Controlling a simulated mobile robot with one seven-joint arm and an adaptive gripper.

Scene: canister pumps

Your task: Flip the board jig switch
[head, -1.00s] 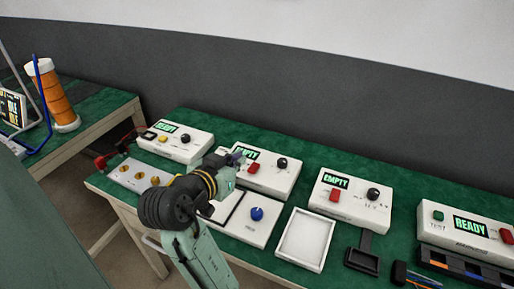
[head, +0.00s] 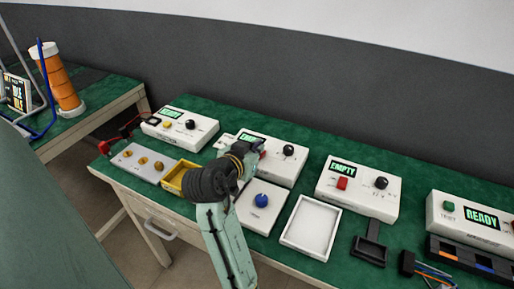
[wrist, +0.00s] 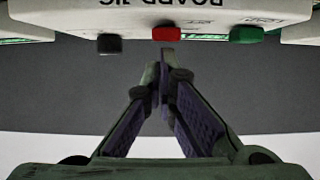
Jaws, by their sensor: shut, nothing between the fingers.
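The board jig is a white box (head: 285,172) with a green "EMPTY" display and a black knob in the head view. The wrist view shows the box (wrist: 190,14) upside down, its "BOARD JIG" label partly cut off. In the head view my gripper (head: 257,148) largely covers the switch.
Similar white boxes stand left (head: 185,128) and right (head: 357,190). In front are a yellow tray (head: 176,178), a pad with a blue knob (head: 262,203), a white tray (head: 291,233) and a black holder (head: 369,252). Little bench is free between them.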

